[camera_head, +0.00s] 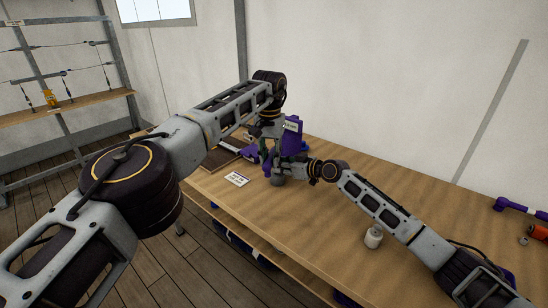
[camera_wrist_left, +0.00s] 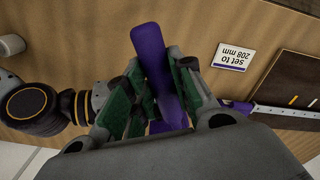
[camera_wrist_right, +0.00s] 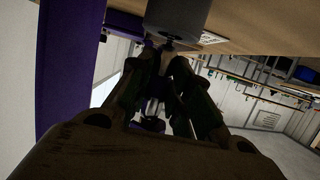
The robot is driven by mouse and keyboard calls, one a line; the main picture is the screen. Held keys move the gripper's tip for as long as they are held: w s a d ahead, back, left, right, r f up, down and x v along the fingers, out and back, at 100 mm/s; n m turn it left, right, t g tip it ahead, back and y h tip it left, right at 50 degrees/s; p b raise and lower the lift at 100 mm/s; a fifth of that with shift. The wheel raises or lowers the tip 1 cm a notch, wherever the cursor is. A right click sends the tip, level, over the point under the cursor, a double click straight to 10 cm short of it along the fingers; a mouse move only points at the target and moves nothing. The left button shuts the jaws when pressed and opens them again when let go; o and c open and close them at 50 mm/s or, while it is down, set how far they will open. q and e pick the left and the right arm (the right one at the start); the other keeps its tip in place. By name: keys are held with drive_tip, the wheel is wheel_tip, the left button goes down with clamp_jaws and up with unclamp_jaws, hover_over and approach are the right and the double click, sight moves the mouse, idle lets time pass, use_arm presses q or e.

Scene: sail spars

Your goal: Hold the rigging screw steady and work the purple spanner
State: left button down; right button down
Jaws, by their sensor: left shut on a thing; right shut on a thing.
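My left gripper (camera_head: 268,132) reaches down over the workbench. In the left wrist view its green-padded fingers (camera_wrist_left: 150,95) are shut on the purple spanner (camera_wrist_left: 153,48), whose flat handle sticks out past the fingertips. My right gripper (camera_head: 285,168) comes in low from the right, just below the left one. In the right wrist view its fingers (camera_wrist_right: 165,75) are closed around the rigging screw, which is mostly hidden in shadow. A grey cylinder (camera_wrist_right: 178,16) sits just beyond those fingertips. A purple upright with a label (camera_head: 292,126) stands beside both grippers.
A card reading "set to 208 mm" (camera_wrist_left: 230,56) lies on the wooden bench (camera_head: 310,225), near a dark board with a rule (camera_wrist_left: 285,80). A white jar (camera_head: 373,238) stands close to my right arm. Purple tools (camera_head: 518,208) lie far right. The front middle is clear.

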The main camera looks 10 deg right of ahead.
use_arm(q)
drive_tip(key=shift+w+a+m, duration=0.2)
drive_tip(key=shift+a+m, duration=0.15)
drive_tip(key=shift+m, duration=0.05)
use_arm(e)
drive_tip(key=shift+s+f, duration=0.1)
drive_tip(key=shift+f, duration=0.3)
use_arm(q)
drive_tip(key=shift+r, duration=0.45)
idle(0.4)
drive_tip(key=shift+r, duration=0.35)
drive_tip(key=shift+r, duration=0.1)
drive_tip(key=shift+s+a, duration=0.3)
drive_tip(key=shift+s, duration=0.3)
idle(0.4)
drive_tip(key=s+a, duration=0.3)
drive_tip(key=s, duration=0.3)
drive_tip(key=shift+s+a, duration=0.35)
drive_tip(key=shift+a, duration=0.05)
idle(0.8)
